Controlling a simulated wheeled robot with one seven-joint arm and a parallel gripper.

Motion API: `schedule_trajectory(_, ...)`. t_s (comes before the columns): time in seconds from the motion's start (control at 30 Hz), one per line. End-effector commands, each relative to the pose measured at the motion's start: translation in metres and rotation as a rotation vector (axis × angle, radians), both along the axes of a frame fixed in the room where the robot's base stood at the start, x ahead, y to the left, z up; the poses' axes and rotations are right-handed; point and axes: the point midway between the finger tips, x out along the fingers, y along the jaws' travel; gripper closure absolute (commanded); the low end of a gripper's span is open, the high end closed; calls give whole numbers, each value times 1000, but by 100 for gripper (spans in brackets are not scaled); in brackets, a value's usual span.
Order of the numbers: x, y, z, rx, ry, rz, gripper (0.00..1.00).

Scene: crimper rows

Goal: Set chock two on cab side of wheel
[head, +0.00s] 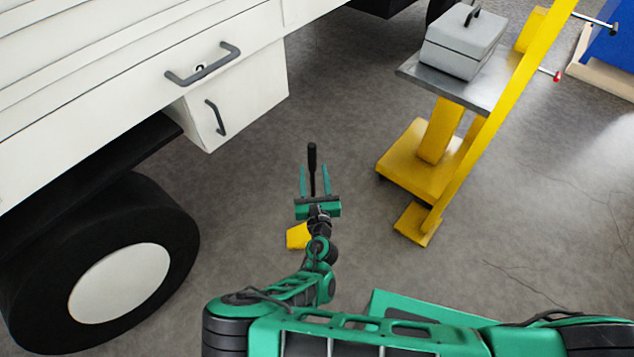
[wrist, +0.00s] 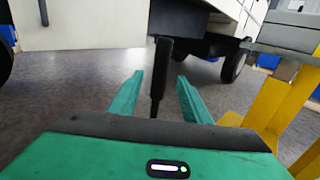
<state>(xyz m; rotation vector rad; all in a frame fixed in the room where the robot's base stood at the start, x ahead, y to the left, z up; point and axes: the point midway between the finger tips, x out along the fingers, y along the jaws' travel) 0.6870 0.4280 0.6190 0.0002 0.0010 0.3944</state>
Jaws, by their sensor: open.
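A yellow block (head: 297,236), seemingly a chock, sits on the floor right of the truck's wheel (head: 180,232), with a gap between. My arm hides part of it, and no number shows. An upright black post with a thick grip (head: 312,158) stands above the floor; its foot is hidden, so I cannot tell whether it joins the yellow block. My gripper (head: 315,182) is open, its green fingers pointing away from me, one on each side of the post. In the wrist view the post (wrist: 160,75) stands between the open fingertips (wrist: 158,84), apart from both.
The white truck body (head: 150,60) with a handled side box (head: 240,95) overhangs at the upper left. A yellow stand (head: 420,165) with a metal shelf and grey toolbox (head: 463,42) is at the right. Floor (head: 340,100) between them is clear.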

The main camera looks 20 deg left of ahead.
Motion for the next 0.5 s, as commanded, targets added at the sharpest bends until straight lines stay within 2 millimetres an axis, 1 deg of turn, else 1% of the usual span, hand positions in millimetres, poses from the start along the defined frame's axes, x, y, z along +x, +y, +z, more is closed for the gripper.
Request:
schedule_trajectory(0.2, 21, 9, 0, 2, 0, -1, 56)
schedule_trajectory(0.5, 43, 18, 0, 1, 0, 0, 56)
